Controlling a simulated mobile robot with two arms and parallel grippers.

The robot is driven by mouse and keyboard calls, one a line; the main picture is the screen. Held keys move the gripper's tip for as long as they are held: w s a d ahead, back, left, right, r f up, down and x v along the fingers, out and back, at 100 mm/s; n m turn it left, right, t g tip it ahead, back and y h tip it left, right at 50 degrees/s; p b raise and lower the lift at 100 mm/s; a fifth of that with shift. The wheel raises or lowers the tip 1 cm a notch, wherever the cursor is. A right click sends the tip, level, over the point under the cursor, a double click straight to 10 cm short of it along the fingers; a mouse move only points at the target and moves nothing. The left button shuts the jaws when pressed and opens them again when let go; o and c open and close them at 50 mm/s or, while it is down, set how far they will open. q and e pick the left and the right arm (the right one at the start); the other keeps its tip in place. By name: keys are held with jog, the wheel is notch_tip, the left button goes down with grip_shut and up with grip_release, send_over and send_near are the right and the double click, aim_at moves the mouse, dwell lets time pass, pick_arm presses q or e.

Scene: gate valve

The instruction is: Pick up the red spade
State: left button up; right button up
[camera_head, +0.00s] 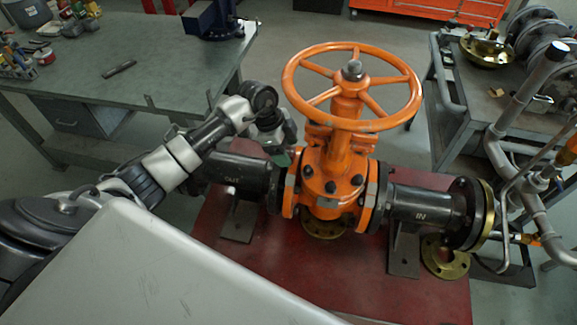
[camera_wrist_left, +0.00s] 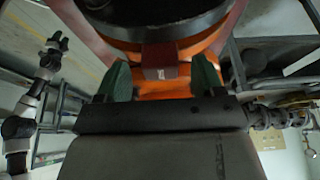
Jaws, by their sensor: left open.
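A dark red tab with a small pale mark, which looks like part of the red spade (camera_wrist_left: 160,62), shows in the left wrist view below a round dark flange. The rest of it is hidden, and I cannot pick it out in the head view. My left gripper (camera_head: 283,152) is beside the orange valve (camera_head: 340,165), at its left flange. In the left wrist view its green fingers (camera_wrist_left: 162,76) are open, one on each side of the red tab, with gaps visible. My right gripper (camera_wrist_left: 57,42) seems to show small and far off.
The valve has a large orange handwheel (camera_head: 352,120) above it and black pipes on both sides. It stands over a dark red base (camera_head: 330,262). A workbench (camera_head: 150,70) with tools is at the back left. Grey pipework (camera_head: 520,120) stands at the right.

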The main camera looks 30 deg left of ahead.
pick_arm(q)
jog(key=shift+w+d+f, duration=0.1)
jog(key=shift+d+f, duration=0.05)
jog(key=shift+f, duration=0.2)
pick_arm(e)
jog(key=shift+w, duration=0.1)
pick_arm(q)
jog(key=shift+c, duration=0.5)
jog(key=c, duration=0.7)
grip_shut()
jog(key=shift+r, duration=0.1)
pick_arm(e)
jog(key=shift+s, duration=0.45)
pick_arm(q)
jog(key=shift+r, duration=0.1)
